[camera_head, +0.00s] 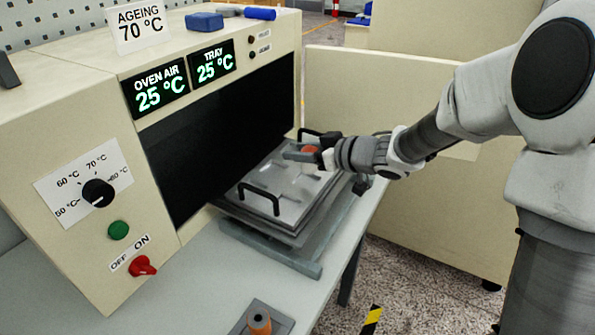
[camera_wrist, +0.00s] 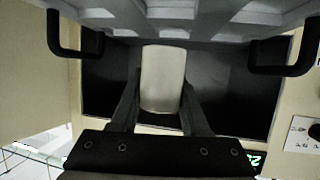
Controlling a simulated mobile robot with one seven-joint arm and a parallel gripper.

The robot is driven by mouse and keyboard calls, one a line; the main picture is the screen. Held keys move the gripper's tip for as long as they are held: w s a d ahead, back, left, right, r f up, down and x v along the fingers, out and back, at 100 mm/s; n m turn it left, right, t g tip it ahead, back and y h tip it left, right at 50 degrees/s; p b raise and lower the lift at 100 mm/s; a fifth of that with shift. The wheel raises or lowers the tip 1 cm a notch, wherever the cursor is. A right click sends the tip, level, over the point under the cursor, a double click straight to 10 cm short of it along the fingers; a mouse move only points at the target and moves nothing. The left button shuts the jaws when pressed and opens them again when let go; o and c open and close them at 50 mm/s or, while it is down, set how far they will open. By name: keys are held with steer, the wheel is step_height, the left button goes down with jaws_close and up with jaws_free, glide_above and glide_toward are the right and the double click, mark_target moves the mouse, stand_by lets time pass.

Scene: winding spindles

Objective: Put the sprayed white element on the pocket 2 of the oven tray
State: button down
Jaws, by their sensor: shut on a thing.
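My gripper (camera_head: 306,154) is over the far part of the grey oven tray (camera_head: 290,208), which sits out in front of the oven's dark opening. In the wrist view my gripper (camera_wrist: 160,100) is shut on a pale white, rounded element (camera_wrist: 163,75), one finger on each side. A small orange patch (camera_head: 309,149) shows by the fingers in the head view; I cannot tell what it belongs to. The tray edge (camera_wrist: 205,14) and its two black handles (camera_wrist: 68,35) show at the top of the wrist view. The pockets are too unclear to tell apart, and contact with the tray is unclear.
The oven (camera_head: 75,125) stands at the left, with displays reading 25 °C, a dial, a green button and a red switch. An orange spindle (camera_head: 259,321) on a grey base stands at the front table edge. Cream panels (camera_head: 440,205) stand behind the arm.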

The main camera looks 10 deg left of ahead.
mark_target(297, 178)
steer(key=shift+w+a+f, duration=0.35)
steer(key=shift+a+f, duration=0.05)
steer(key=shift+a, duration=0.05)
steer(key=shift+f+b, duration=0.8)
steer(key=shift+f, duration=1.05)
steer(key=shift+f, duration=0.2)
steer(key=shift+c, duration=1.9)
jaws_free()
steer(key=shift+r, duration=0.3)
steer(key=p+v, duration=0.2)
steer(key=v, duration=1)
steer(key=shift+p, duration=0.4)
